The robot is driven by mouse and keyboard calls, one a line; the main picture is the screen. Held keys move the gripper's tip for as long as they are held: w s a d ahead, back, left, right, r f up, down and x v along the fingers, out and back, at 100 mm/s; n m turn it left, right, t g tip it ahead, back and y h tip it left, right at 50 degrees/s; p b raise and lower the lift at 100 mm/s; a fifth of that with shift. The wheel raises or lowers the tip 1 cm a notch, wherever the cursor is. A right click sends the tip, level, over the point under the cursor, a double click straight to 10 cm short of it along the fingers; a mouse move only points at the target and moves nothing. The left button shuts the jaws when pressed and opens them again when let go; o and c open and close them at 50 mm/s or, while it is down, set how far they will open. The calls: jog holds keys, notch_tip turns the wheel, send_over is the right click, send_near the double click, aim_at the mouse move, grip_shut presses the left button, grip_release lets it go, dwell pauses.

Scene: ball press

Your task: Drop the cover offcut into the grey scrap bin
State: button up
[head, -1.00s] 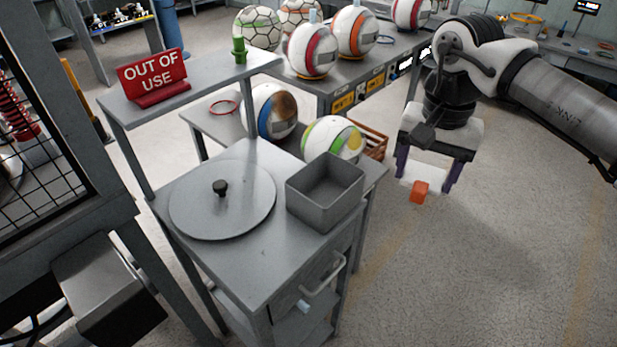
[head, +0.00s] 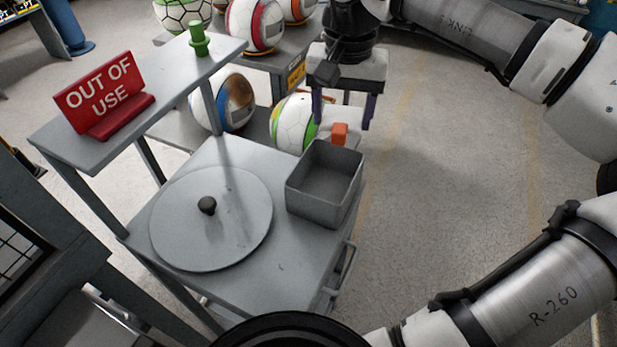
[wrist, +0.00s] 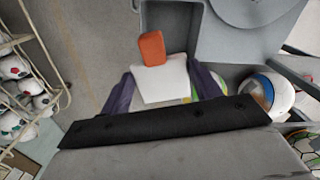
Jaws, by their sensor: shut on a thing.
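My gripper (head: 343,116) is shut on the cover offcut (head: 345,114), a white piece with an orange tab. In the wrist view the offcut (wrist: 160,80) spans the gap between the dark fingers of my gripper (wrist: 163,88), with its orange tab pointing toward the top. The grey scrap bin (head: 312,204) is an open square box on the grey cart's top, and its visible inside looks empty. My gripper and the offcut are just behind the bin's far rim in the head view. The bin (wrist: 170,18) is at the top edge of the wrist view, beyond the orange tab.
A round grey lid (head: 240,225) with a black knob (head: 207,205) lies left of the bin. A raised shelf carries a red OUT OF USE sign (head: 100,90) and a green peg (head: 199,40). Balls (head: 292,122) sit behind the bin. The floor to the right is clear.

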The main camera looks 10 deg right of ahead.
jog(key=shift+w+a+f, duration=0.1)
jog(key=shift+f, duration=0.1)
notch_tip(320, 180, down, 6)
jog(key=b, duration=0.4)
jog(key=shift+r+b, duration=0.2)
jog(key=shift+b, duration=0.1)
jog(key=o, duration=1)
jog(key=shift+o, duration=0.2)
notch_tip(320, 180, up, 14)
jog(key=p, duration=0.6)
jog(key=shift+f, duration=0.15)
